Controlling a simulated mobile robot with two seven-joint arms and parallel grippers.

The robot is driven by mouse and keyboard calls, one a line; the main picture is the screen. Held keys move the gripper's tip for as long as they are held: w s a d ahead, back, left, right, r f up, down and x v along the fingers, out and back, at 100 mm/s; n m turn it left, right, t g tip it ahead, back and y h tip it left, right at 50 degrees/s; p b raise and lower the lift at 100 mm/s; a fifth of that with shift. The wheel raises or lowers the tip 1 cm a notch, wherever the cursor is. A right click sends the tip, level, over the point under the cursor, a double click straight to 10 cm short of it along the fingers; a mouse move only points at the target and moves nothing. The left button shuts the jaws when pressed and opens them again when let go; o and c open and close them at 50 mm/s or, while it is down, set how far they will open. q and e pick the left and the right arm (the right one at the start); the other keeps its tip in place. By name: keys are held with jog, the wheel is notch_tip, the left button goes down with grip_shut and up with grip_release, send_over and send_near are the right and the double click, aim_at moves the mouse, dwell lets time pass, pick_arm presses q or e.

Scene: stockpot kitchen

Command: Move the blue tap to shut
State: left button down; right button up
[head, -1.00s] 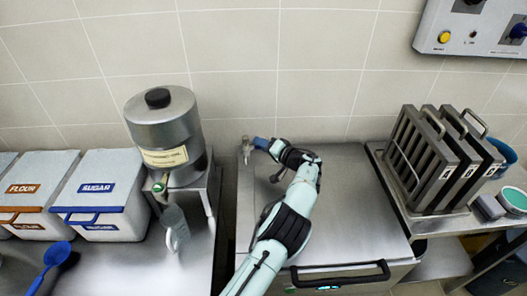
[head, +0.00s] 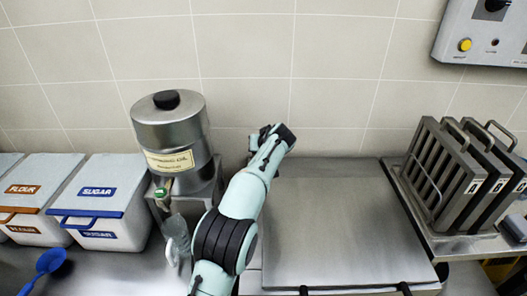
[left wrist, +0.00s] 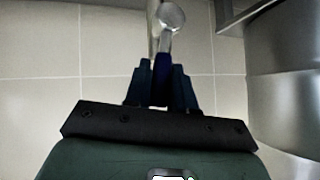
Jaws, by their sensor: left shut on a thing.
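The tap shows in the left wrist view as a pale metal pipe with a round end (left wrist: 172,17) and a dark blue handle (left wrist: 163,70) pointing toward me. My left gripper (left wrist: 162,66) is shut on the blue handle, with one finger on each side of it. In the head view my left arm reaches up toward the wall, and its forearm and wrist hide the tap, the handle and the fingertips. How far the handle is turned cannot be told. My right gripper is not in view.
A steel oil dispenser (head: 170,125) with a green-tipped spout stands close left of my arm, a clear jug (head: 176,236) below it. Flour (head: 32,190) and sugar bins (head: 100,200) are further left. A flat steel lid (head: 345,225) and a rack (head: 450,175) are right.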

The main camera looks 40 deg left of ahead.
pick_arm(q)
jog(key=shift+s+a+r+n+t+h+b, duration=0.15)
jog(key=shift+s+a+n+t+h+b, duration=0.3)
jog(key=shift+a+n+t+h, duration=0.2)
jog(key=c, duration=1.1)
grip_release()
jog(key=shift+o, duration=0.2)
jog(key=shift+d, duration=0.1)
jog(key=shift+s+d+r, duration=0.1)
jog(key=shift+d, duration=0.05)
jog(key=b+v, duration=0.2)
jog(key=v, duration=1.1)
jog(key=shift+a+r, duration=0.1)
jog(key=shift+a, duration=0.1)
